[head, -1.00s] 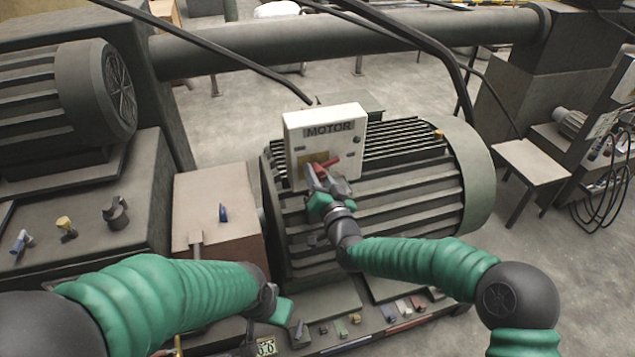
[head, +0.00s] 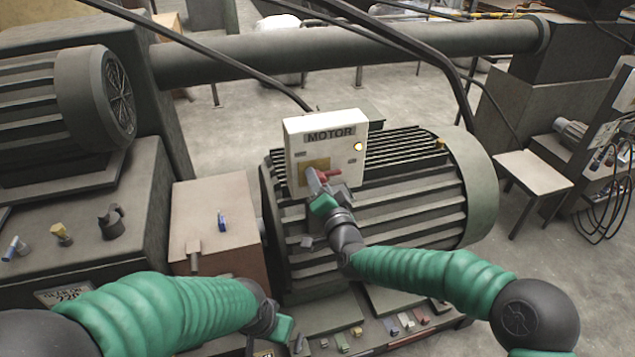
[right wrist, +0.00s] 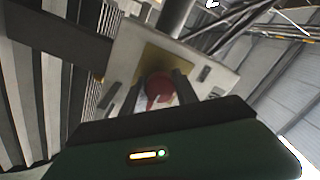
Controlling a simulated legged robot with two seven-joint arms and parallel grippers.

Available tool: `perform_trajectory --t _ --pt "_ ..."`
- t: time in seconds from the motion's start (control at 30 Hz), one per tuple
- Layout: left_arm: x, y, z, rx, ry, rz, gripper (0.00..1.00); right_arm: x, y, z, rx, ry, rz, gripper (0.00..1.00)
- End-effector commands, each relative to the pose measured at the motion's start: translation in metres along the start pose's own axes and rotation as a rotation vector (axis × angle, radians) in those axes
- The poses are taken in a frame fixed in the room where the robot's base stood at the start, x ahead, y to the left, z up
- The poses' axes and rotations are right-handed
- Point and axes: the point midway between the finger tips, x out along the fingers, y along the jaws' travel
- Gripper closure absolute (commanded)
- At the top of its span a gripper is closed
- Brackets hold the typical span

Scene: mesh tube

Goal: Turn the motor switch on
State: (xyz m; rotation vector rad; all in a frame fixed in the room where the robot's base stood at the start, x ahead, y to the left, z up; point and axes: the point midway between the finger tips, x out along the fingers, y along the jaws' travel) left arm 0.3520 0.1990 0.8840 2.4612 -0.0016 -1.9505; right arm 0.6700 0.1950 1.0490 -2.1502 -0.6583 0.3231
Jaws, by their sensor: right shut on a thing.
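The white motor switch box (head: 343,152), marked MOTOR, stands on the large ribbed motor (head: 420,185). The red switch handle (head: 329,174) sits on a yellow plate (head: 312,165) on the box front. My right gripper (head: 316,180) is at the handle, shut on it. In the right wrist view the red handle (right wrist: 158,88) shows between my two fingers, in front of the yellow plate (right wrist: 165,62). The fingers partly hide the handle. My left gripper (head: 283,326) is low at the front, away from the box; its fingertips are unclear.
A brown box (head: 215,245) with a small blue lever stands left of the motor. Several small coloured parts (head: 405,320) lie on the ledge below. A thick pipe (head: 350,40) and black cables run behind and above the box.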

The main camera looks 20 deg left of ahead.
Motion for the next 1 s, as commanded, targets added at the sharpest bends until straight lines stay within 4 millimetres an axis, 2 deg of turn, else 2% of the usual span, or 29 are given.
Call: perform_trajectory --t 0.1,0.13,0.3,0.57,0.67,0.77,1.0 --pt "0.0 0.0 0.0 0.0 0.0 0.0 0.64 -0.001 0.004 0.002 0.003 -0.005 0.007 1.0" --pt "0.0 0.0 0.0 0.0 0.0 0.0 0.64 -0.001 0.004 0.002 0.002 -0.005 0.007 0.62" --pt "0.0 0.0 0.0 0.0 0.0 0.0 0.64 -0.001 0.003 0.002 0.001 -0.003 0.004 0.43" --pt "0.0 0.0 0.0 0.0 0.0 0.0 0.64 -0.001 0.001 0.001 0.0 -0.002 0.002 0.43" --pt "0.001 0.0 0.0 0.0 0.0 0.0 0.64 -0.006 0.001 0.001 -0.001 -0.002 0.001 0.43" --pt "0.002 0.0 0.001 0.0 0.0 0.0 0.64 -0.023 0.001 0.0 -0.003 -0.002 0.002 0.43" --pt "0.005 0.0 0.001 0.0 0.0 0.0 0.64 -0.092 0.002 0.001 -0.005 -0.003 0.004 0.43"
